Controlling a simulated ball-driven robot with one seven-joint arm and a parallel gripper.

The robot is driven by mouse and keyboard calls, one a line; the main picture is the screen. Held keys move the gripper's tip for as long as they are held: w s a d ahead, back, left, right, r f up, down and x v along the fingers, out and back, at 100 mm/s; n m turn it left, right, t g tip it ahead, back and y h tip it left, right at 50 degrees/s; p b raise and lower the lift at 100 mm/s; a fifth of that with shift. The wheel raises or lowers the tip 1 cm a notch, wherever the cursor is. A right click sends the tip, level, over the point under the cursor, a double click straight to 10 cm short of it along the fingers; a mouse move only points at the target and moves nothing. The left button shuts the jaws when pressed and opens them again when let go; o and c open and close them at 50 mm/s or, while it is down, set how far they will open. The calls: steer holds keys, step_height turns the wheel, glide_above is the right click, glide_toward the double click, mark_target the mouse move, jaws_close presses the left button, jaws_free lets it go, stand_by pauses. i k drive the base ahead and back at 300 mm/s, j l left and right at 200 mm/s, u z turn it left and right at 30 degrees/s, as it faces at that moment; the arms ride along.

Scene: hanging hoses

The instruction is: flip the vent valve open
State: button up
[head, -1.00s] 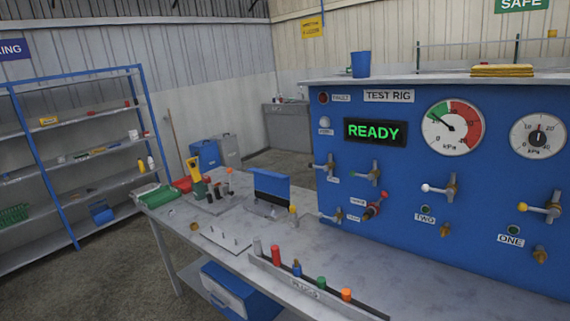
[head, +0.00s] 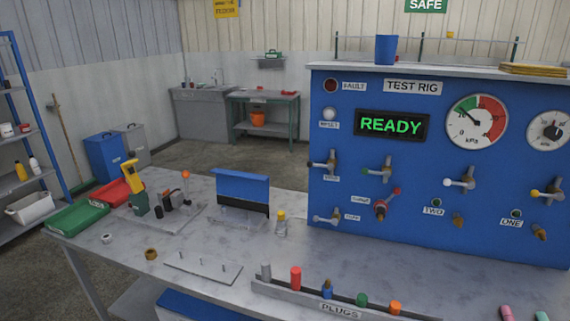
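The blue test rig panel (head: 350,95) stands at the right of the head view with a green READY display (head: 392,124). Several lever valves sit on its front: a black-tipped one (head: 325,164), a green-tipped one (head: 385,172), a white-tipped one (head: 460,182), a yellow-tipped one (head: 549,190), a red one (head: 385,204) and a pale one (head: 328,217) low at the left. The small labels beside the left valves are too blurred for me to tell surely which is the vent valve. My gripper is not in view.
The grey workbench (head: 215,262) spans the foreground below the panel. A plug rack (head: 340,300), a blue upright plate (head: 242,187), a yellow-capped bottle (head: 281,224) and trays (head: 78,217) stand on it. Floor shows behind it, toward a sink unit (head: 203,113) and green table (head: 262,112).

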mark_target(330, 166)
steer(key=i+l+u, duration=0.1)
steer(key=i+l, duration=0.65)
steer(key=i, duration=0.2)
steer(key=i+l, duration=0.8)
steer(key=i, duration=0.15)
steer(key=j+u, duration=0.05)
